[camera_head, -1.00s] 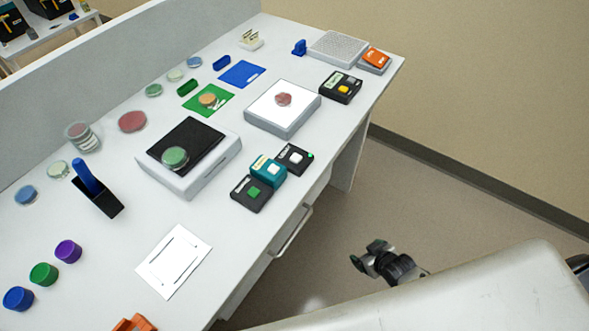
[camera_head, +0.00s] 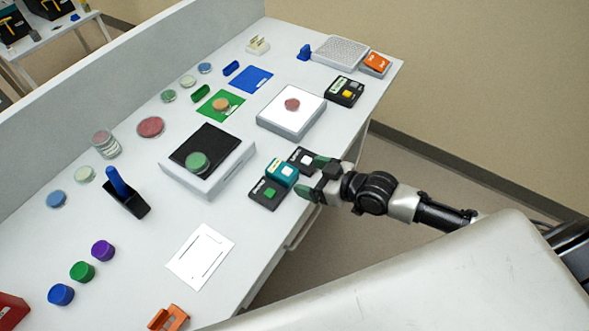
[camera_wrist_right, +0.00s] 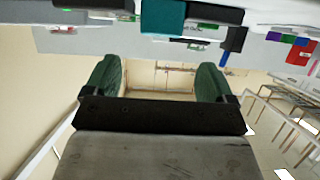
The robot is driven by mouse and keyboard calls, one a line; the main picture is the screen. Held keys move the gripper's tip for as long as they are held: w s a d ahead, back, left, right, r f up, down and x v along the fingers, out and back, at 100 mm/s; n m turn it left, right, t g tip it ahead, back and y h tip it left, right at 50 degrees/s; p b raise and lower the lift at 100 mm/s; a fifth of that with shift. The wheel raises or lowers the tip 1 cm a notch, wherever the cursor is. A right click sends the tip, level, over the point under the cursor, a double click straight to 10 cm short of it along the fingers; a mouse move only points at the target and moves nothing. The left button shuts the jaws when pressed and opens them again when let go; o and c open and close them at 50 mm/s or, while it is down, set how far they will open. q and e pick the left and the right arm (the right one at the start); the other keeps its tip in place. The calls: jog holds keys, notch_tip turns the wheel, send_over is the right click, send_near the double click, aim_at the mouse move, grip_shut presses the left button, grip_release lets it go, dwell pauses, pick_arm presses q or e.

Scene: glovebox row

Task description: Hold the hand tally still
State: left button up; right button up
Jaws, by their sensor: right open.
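A teal box with a white button and a small label window (camera_head: 282,172), which looks like the hand tally, stands at the bench's front edge between two black boxes. It also shows in the wrist view as a teal block (camera_wrist_right: 162,16) at the top, beyond the fingertips. My right gripper (camera_head: 308,179) is at the front edge, just right of the teal box, fingers pointing at it. Its green-padded fingers are apart with nothing between them (camera_wrist_right: 157,80). In the head view I cannot tell whether a finger touches a box. My left gripper is not in view.
A black box with a green button (camera_head: 267,194) and one with a white button (camera_head: 303,160) flank the teal box closely. A scale with a black top (camera_head: 228,167) stands behind. The white card (camera_head: 200,255) lies left on the bench (camera_head: 150,240).

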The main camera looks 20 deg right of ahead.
aim_at(288, 171)
jog(key=p+x, duration=0.1)
jog(key=x, duration=0.7)
jog(key=c, duration=1)
jog(key=shift+c, duration=0.2)
